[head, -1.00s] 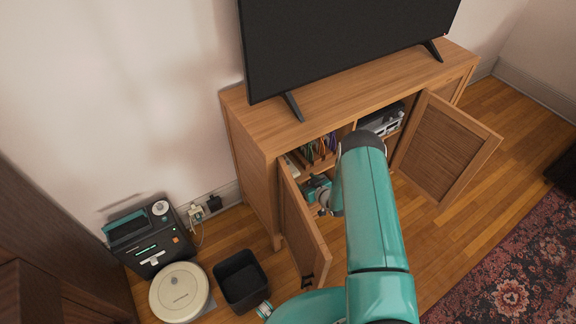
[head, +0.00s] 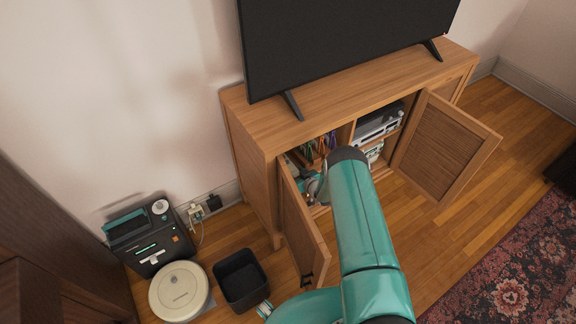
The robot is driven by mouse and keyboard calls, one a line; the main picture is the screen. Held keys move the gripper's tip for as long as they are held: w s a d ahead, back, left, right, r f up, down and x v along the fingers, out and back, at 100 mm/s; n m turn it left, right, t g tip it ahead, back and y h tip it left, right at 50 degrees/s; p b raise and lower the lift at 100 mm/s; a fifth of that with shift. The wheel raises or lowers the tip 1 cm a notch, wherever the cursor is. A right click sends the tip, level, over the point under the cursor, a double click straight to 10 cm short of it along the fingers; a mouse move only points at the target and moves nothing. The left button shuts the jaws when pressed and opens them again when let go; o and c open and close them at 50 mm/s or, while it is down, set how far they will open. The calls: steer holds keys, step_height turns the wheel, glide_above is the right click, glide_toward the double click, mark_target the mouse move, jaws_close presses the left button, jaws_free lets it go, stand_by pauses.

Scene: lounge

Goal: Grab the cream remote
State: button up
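I cannot make out a cream remote in the head view. The wooden TV cabinet (head: 240,112) stands against the wall with its left door (head: 300,235) and right door (head: 445,148) open. My teal arm reaches into the left compartment, and my gripper (head: 309,186) is just behind the left door's top edge. The door and my arm hide most of it, and its fingers are too small and covered to read. Whatever lies near the fingers is hidden.
A large TV (head: 340,40) stands on the cabinet. The left compartment holds upright coloured items (head: 322,146); the right holds a grey device (head: 380,125). A black bin (head: 241,280), a round cream robot vacuum (head: 180,290) and a black machine (head: 148,240) are at left. A patterned rug (head: 510,270) lies right.

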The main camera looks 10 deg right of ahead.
steer(key=c, duration=0.7)
steer(key=shift+r, duration=0.1)
steer(key=shift+c, duration=0.2)
